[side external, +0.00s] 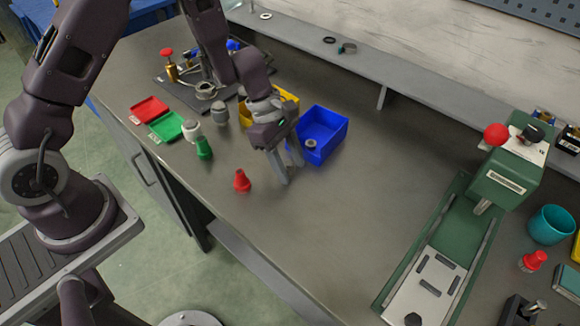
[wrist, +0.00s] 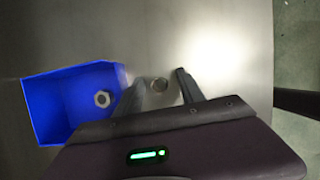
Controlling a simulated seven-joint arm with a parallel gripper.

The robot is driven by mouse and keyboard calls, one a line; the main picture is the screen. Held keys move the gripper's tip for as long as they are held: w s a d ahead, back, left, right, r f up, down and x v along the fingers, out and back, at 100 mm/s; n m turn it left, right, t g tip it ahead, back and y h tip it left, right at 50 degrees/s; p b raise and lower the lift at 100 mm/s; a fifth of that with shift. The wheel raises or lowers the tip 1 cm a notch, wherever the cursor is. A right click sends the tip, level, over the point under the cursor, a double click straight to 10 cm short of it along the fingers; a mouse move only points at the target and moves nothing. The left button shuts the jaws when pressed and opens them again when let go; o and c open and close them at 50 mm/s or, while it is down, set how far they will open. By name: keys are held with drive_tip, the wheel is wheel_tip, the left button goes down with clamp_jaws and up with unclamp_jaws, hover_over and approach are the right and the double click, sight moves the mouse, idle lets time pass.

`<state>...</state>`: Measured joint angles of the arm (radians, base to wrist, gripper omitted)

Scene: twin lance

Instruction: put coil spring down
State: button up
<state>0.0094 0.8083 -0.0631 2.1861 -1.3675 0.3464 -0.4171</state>
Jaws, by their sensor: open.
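My gripper (side external: 291,173) is open, pointing down at the bare bench in front of the blue bin. In the wrist view its two fingers (wrist: 160,86) stand apart. A small round metal piece (wrist: 159,84), seemingly the coil spring seen end-on, lies between the fingertips with a gap on each side. I cannot tell its height above the bench, and my fingers hide it in the side view. The blue bin (side external: 325,128) stands just behind the gripper, and left of it in the wrist view (wrist: 65,78). A grey ring-shaped part (wrist: 102,99) lies inside the bin.
A yellow bin (side external: 288,104) stands left of the blue one. A red cone-shaped piece (side external: 242,181) and a green one (side external: 204,149) stand nearby. Red (side external: 149,109) and green (side external: 166,127) trays lie left. A green press (side external: 505,180) stands right. The middle bench is clear.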

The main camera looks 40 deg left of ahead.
clamp_jaws()
drive_tip(key=shift+w+r, duration=0.1)
drive_tip(key=shift+r, duration=0.25)
drive_tip(key=r, duration=0.9)
drive_tip(key=shift+w, duration=0.2)
drive_tip(key=w+a+n+t, duration=0.2)
drive_tip(key=w+n, duration=0.3)
drive_tip(key=w, duration=0.8)
approach(327, 137)
drive_tip(key=shift+y, duration=0.4)
drive_tip(key=x, duration=0.6)
drive_tip(key=shift+d+r, duration=0.1)
drive_tip(key=shift+d, duration=0.2)
